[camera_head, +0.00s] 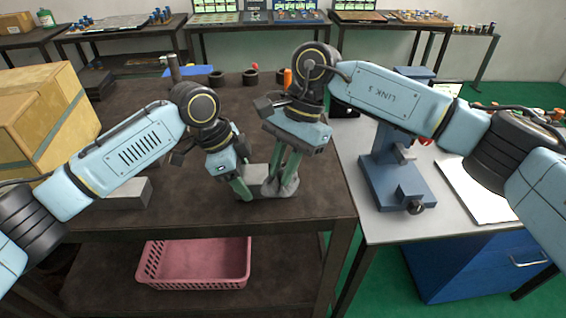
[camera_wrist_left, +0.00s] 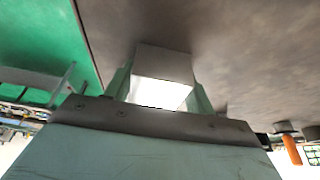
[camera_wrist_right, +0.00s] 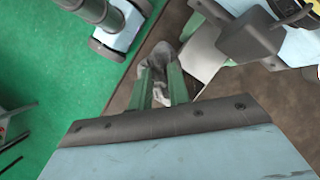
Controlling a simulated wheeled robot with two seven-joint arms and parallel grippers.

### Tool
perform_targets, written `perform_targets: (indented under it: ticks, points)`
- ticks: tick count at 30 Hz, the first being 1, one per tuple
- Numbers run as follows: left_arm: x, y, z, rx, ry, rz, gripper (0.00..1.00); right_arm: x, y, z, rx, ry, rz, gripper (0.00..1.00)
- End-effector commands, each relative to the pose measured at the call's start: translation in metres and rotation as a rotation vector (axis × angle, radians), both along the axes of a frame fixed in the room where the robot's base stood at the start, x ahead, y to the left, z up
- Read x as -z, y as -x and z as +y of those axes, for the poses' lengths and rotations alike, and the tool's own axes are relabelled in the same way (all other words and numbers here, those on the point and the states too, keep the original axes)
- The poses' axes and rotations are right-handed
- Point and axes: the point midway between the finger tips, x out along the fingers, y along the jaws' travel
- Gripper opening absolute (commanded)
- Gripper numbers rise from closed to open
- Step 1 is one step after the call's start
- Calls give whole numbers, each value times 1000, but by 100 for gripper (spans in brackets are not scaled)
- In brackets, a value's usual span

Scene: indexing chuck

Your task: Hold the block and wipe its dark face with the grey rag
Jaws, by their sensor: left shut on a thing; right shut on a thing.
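The grey block (camera_head: 256,174) is at the front middle of the dark table in the head view. My left gripper (camera_head: 243,188) is shut on it; the block also shows between the fingers in the left wrist view (camera_wrist_left: 163,68). My right gripper (camera_head: 280,176) is shut on the grey rag (camera_head: 288,188), bunched around its fingertips at the block's right end. In the right wrist view the rag (camera_wrist_right: 161,58) is close beside the block (camera_wrist_right: 203,54). I cannot tell whether they touch. The block's dark face is not clearly visible.
Cardboard boxes (camera_head: 45,115) and another grey block (camera_head: 127,194) are at the table's left. Dark rings (camera_head: 250,77) and an orange item (camera_head: 288,78) stand at the back. A blue vise-like fixture (camera_head: 392,180) is on the right-hand table. A pink basket (camera_head: 195,265) sits below.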

Motion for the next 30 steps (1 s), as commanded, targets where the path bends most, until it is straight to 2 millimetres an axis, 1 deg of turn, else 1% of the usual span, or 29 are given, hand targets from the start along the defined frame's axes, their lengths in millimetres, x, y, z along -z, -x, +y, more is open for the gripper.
perform_targets:
  ticks: [1, 5, 15, 23, 30]
  points:
    - [5, 2, 1, 2, -8, 10, 33, 2, 0, 0, 1, 0, 0, 0]
    - [5, 2, 1, 1, -8, 9, 33, 1, -2, 0, 1, 0, 0, 0]
    - [5, 2, 1, 1, -8, 9, 33, 0, -29, 0, 1, 1, 1, 0]
    - [5, 2, 1, 1, -8, 9, 33, -1, -39, 1, 0, 0, 0, 0]
    - [5, 2, 1, 1, -8, 9, 33, 2, -59, 1, 3, 1, 1, 0]
